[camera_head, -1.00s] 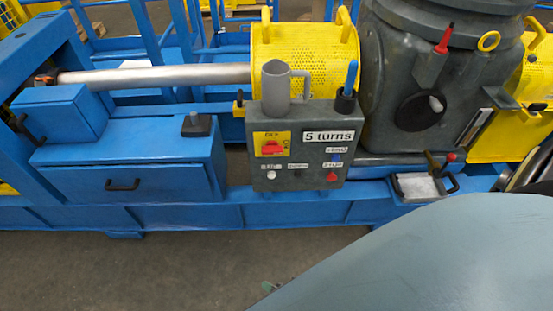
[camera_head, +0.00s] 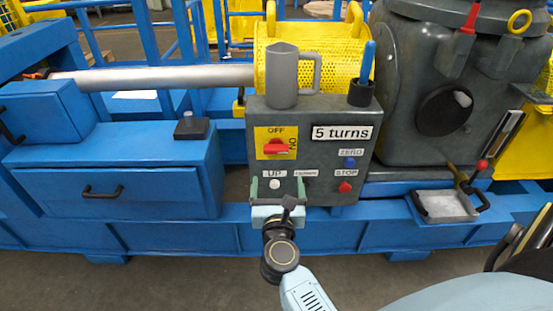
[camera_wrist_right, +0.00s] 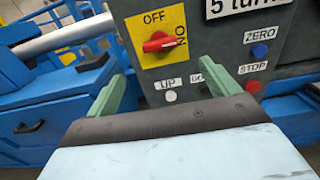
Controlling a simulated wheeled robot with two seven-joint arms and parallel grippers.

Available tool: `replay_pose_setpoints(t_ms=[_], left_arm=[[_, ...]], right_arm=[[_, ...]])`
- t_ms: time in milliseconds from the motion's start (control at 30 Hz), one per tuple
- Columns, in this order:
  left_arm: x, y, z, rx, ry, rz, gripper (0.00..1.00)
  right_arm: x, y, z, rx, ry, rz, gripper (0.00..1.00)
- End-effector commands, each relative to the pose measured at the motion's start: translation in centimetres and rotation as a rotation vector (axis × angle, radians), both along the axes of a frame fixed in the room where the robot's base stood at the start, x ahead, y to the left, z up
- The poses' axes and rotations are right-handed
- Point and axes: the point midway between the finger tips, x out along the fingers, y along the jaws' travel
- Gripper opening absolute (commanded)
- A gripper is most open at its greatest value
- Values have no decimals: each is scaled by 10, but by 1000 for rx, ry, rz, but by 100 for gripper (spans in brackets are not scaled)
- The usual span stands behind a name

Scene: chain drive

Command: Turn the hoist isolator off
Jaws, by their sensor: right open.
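The hoist isolator is a red rotary handle (camera_head: 276,147) on a yellow plate (camera_head: 263,133) marked OFF at the top and ON at the right side. It is on the upper left of the grey control box (camera_head: 318,155). In the right wrist view the red handle (camera_wrist_right: 160,42) lies roughly crosswise, with its right end toward ON. My right gripper (camera_head: 278,188) is in front of the lower left of the box, below the handle. Its two green fingers (camera_wrist_right: 172,95) are apart with nothing between them. My left gripper is not in view.
Below the handle are a white UP button (camera_head: 275,184), a blue ZERO button (camera_head: 349,162) and a red STOP button (camera_head: 345,187). A grey jug (camera_head: 282,80) and a blue-handled tool in a dark cup (camera_head: 361,92) stand on the box. A blue drawer (camera_head: 110,192) is at left.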

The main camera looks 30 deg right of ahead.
Motion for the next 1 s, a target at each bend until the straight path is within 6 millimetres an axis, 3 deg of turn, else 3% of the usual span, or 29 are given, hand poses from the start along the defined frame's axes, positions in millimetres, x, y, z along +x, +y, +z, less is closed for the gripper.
replay_pose_setpoints(t_ms=[300,500,700,1000], left_arm=[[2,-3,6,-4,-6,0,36],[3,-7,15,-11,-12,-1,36],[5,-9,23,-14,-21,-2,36],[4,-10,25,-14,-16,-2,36]], right_arm=[[58,-36,1,-6,0,1,87],[86,-52,-1,-5,2,3,87],[99,-60,0,-5,3,3,87],[100,-61,0,-5,3,3,87]])
